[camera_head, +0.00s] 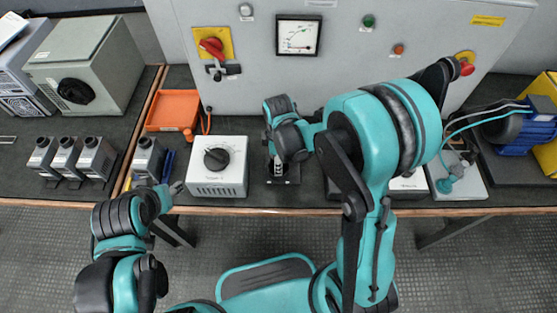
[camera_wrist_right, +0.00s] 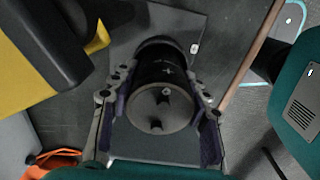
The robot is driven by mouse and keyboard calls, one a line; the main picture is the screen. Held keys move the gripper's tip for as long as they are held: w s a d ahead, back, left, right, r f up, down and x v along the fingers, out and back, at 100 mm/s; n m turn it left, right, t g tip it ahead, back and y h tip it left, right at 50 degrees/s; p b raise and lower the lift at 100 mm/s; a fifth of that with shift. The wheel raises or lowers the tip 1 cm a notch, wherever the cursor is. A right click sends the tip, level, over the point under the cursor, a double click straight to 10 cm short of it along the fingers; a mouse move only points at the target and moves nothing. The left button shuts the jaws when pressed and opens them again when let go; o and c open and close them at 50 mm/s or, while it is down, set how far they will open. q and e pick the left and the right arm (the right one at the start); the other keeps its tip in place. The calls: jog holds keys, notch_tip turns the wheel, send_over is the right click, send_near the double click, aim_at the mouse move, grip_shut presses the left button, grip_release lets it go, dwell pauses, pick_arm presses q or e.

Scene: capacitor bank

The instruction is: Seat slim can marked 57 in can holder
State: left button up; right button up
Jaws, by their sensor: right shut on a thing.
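The slim can (camera_wrist_right: 163,100) is a dark cylinder with a grey end face that carries two small studs; a plus mark shows on its side. My right gripper (camera_wrist_right: 160,110) is shut around it, one finger on each side. A dark flat plate (camera_wrist_right: 130,145), seemingly the can holder's base, lies beneath the can. I cannot tell whether the can touches it. In the head view my right gripper (camera_head: 278,150) is over the dark plate (camera_head: 288,180) near the bench's front edge. The number 57 is not readable. My left gripper (camera_head: 176,188) is near the bench's front edge; its opening is unclear.
A white box with a black knob (camera_head: 235,182) stands left of the plate. An orange tray (camera_head: 173,108) lies behind it. Several grey-and-black units (camera_head: 67,156) stand at the left. A grey panel with a meter (camera_head: 299,38) rises behind the bench.

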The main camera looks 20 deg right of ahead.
jog(key=shift+f+b, duration=0.3)
jog(key=shift+f, duration=0.05)
jog(key=o, duration=1.5)
jog(key=shift+r, duration=0.1)
notch_tip(320, 180, up, 12)
jog(key=shift+f, duration=0.1)
jog(key=s+d+r+m+t, duration=0.1)
jog(key=s+m+t, duration=0.1)
jog(key=m, duration=0.3)
jog(key=s+d+r+m+t, duration=0.2)
jog(key=s+m, duration=0.3)
jog(key=s+d+r+m+t, duration=0.1)
jog(key=s+m+t, duration=0.2)
jog(key=m, duration=0.1)
jog(key=shift+s+d+r+m, duration=0.15)
jog(key=shift+d+r+m, duration=0.1)
jog(key=shift+d+m, duration=0.15)
